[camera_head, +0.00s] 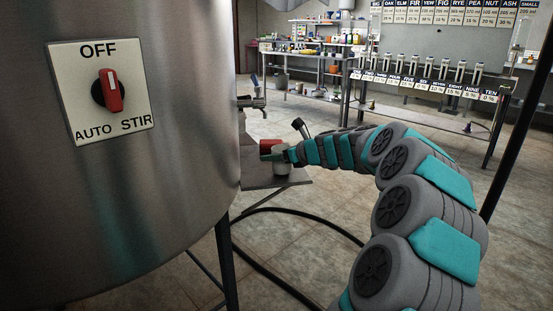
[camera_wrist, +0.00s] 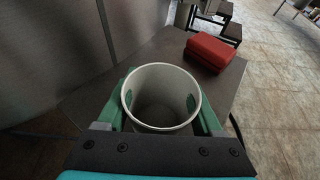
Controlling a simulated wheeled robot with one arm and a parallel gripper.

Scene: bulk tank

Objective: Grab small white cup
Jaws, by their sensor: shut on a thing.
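The small white cup (camera_wrist: 160,128) is upright between the two green fingers of my gripper (camera_wrist: 162,112) in the wrist view, and it looks empty inside. The fingers press on its left and right sides, so my gripper is shut on it. In the head view my gripper (camera_head: 277,154) is at the end of my outstretched arm, beside the steel tank. The cup (camera_head: 281,168) is partly hidden there. It is over or on a small metal shelf (camera_head: 300,183); I cannot tell whether it touches it.
A red block-like object (camera_wrist: 208,51) lies on the shelf just beyond the cup. The large tank (camera_head: 120,200) with an OFF/AUTO/STIR knob (camera_head: 110,91) fills the left. A tap (camera_head: 252,102) sticks out above the shelf. A black hose (camera_head: 300,228) lies on the floor. A labelled rack (camera_head: 430,80) stands behind.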

